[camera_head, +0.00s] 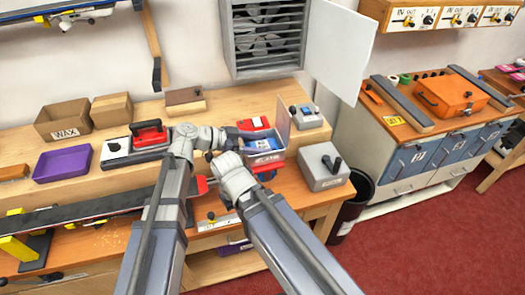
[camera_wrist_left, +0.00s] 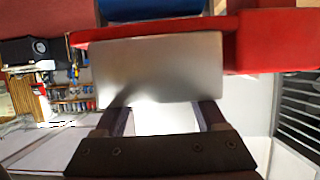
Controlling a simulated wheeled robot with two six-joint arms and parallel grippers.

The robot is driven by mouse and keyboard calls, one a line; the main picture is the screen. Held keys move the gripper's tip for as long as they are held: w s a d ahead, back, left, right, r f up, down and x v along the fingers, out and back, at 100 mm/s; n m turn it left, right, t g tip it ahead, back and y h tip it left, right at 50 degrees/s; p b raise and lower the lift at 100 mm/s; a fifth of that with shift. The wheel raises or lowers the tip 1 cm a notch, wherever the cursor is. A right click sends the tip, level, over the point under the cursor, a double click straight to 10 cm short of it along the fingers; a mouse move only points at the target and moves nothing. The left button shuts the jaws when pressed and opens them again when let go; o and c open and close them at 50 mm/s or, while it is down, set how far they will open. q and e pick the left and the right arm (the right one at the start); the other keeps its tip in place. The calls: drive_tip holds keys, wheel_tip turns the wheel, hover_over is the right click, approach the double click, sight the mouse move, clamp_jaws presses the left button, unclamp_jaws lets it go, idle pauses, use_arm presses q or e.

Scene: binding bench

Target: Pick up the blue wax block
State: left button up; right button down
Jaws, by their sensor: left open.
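A blue surface also shows at the top edge of the left wrist view (camera_wrist_left: 150,8), mostly cut off. My left gripper (camera_head: 243,136) is open just left of the blue piece. In the left wrist view its two dark fingers (camera_wrist_left: 163,115) are apart, with a silvery plate (camera_wrist_left: 160,70) and a red part (camera_wrist_left: 270,42) beyond them. Contact cannot be told. My right wrist is in front of the box, and its jaws are not clear.
A cardboard box marked WAX (camera_head: 62,121) and a purple tray (camera_head: 63,163) stand at the left. A red-handled device (camera_head: 150,137) is left of my left gripper. A grey switch box (camera_head: 322,167) stands to the right. An open white door (camera_head: 340,48) juts out above.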

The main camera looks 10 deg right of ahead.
sight(267, 144)
use_arm(q)
drive_tip(key=shift+x, duration=1.35)
drive_tip(key=shift+r, duration=0.1)
drive_tip(key=shift+c, duration=0.2)
clamp_jaws()
drive_tip(key=shift+r, duration=0.2)
wheel_tip(267, 144, up, 18)
drive_tip(key=p, duration=1.7)
drive_tip(key=shift+f+p, duration=0.2)
drive_tip(key=shift+p, duration=0.1)
